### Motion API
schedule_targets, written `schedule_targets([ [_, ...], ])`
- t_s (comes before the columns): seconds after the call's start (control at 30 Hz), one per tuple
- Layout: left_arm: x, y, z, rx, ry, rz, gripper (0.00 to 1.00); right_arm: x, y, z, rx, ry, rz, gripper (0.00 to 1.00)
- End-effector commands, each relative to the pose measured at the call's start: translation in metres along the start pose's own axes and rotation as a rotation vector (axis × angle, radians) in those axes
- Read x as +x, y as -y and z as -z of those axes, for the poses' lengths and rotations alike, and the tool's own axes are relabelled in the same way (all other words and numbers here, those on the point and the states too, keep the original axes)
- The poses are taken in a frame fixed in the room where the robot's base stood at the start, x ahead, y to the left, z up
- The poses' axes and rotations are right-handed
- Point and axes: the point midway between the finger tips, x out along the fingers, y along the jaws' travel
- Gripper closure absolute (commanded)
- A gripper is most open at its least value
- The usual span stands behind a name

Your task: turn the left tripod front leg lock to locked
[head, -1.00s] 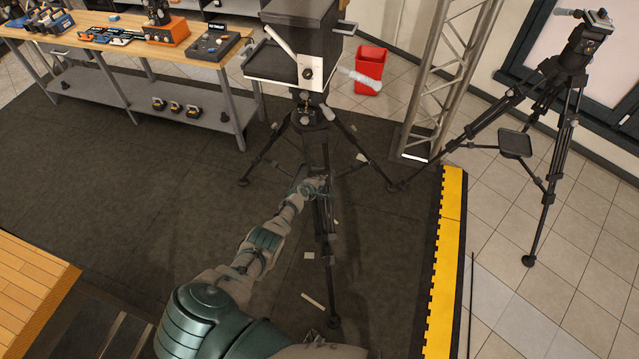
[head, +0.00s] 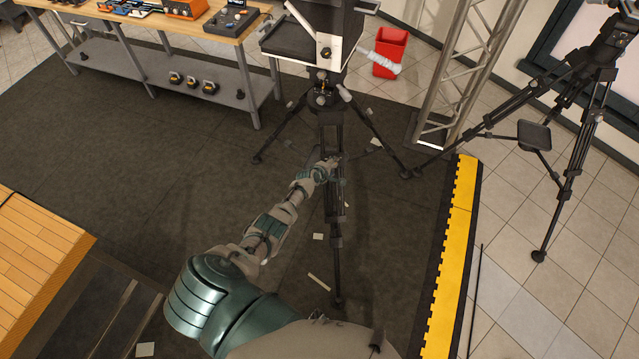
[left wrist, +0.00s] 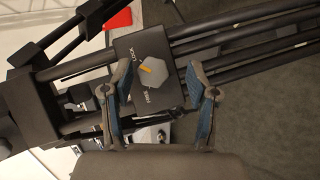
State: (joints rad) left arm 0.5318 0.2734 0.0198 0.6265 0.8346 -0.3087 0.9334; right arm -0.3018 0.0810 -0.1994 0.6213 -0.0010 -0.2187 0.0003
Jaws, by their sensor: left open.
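The left tripod (head: 335,215) stands on the dark mat with its front leg toward me. In the left wrist view its front leg lock (left wrist: 157,80) is a grey faceted knob with an orange pointer mark, on a black plate with small white lettering. The pointer slants toward the upper left of the knob; which word it marks is hard to read. My left gripper (left wrist: 160,78) is open, with one finger on each side of the knob and gaps showing. In the head view the left gripper (head: 331,164) is at the leg's upper part. My right gripper is out of view.
A second tripod (head: 571,120) stands on the tiles at right, beyond a yellow edge strip (head: 452,250). A truss tower (head: 465,70) and a red bin (head: 389,52) are behind. A workbench (head: 150,35) is at back left. Paper scraps lie on the mat.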

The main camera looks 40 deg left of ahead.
Motion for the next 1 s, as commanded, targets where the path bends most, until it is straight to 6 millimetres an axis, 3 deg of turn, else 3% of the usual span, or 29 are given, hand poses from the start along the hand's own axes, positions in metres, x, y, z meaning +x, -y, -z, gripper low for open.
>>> schedule_targets([
  [0.6,-0.084,0.063,0.004,-0.002,-0.001,0.001,0.41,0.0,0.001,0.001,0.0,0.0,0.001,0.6],
  [1.0,-0.095,0.069,0.004,-0.001,-0.001,0.001,0.41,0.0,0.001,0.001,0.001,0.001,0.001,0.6],
])
